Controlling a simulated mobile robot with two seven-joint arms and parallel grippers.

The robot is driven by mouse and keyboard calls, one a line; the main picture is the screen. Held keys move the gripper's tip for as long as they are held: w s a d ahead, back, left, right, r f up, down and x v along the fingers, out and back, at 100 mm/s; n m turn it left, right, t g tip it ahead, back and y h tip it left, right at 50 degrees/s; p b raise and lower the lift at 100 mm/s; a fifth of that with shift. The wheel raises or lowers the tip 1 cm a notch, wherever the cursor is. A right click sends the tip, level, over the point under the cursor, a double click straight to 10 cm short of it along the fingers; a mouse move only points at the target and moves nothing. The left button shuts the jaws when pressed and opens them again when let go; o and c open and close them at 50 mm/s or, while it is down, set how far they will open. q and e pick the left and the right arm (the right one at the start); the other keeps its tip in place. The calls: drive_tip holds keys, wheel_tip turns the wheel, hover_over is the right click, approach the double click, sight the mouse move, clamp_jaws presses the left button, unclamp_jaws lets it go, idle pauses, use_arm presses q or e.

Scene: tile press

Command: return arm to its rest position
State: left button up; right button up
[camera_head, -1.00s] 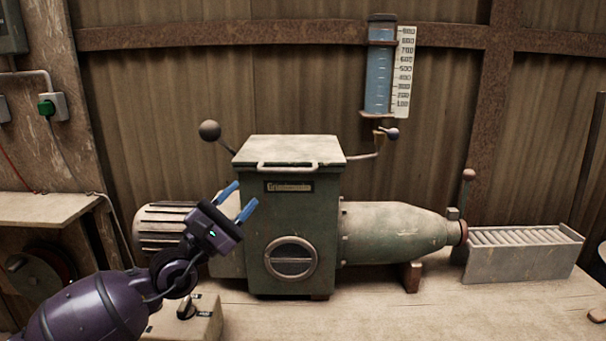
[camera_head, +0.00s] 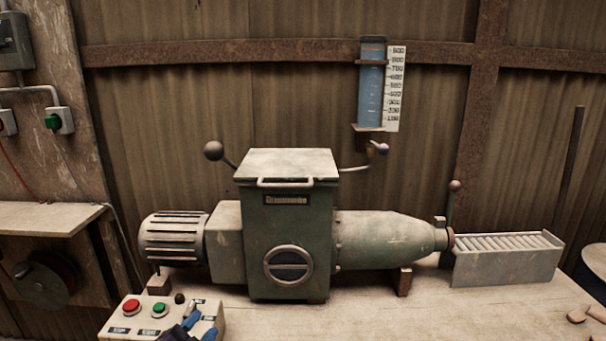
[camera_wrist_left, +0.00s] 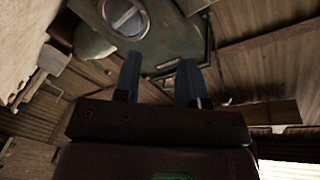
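My left gripper (camera_head: 200,328) shows at the bottom edge of the head view, low in front of the control box (camera_head: 122,326). Only its blue fingertips and a bit of its dark body are in that view. In the left wrist view my left gripper (camera_wrist_left: 158,82) has its two blue fingers apart with nothing between them. The green press (camera_head: 290,225) stands behind it on the bench and shows tilted in the wrist view (camera_wrist_left: 160,40). My right gripper is in neither view.
The control box carries a red button (camera_head: 131,306) and a green button (camera_head: 159,308). A water gauge (camera_head: 371,85) hangs on the wall. A roller tray (camera_head: 507,268) stands at the right. The bench (camera_head: 400,315) is clear in front of the press.

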use_arm(q)
drive_tip(key=s+a+f+n+g+y+p, duration=0.1)
drive_tip(key=s+a+f+n+g, duration=0.1)
drive_tip(key=s+f, duration=0.3)
drive_tip(key=s+a+f+n+g+y+p, duration=0.1)
drive_tip(key=s+f+n, duration=0.4)
drive_tip(key=s, duration=0.9)
drive_tip(key=s+a+f+n+g+y+p, duration=0.2)
drive_tip(key=s+a+f+n+g, duration=0.1)
drive_tip(key=s, duration=0.7)
wheel_tip(320, 180, down, 3)
drive_tip(key=shift+s+a+r+n, duration=0.15)
drive_tip(key=shift+a+n, duration=0.45)
drive_tip(key=shift+a, duration=0.2)
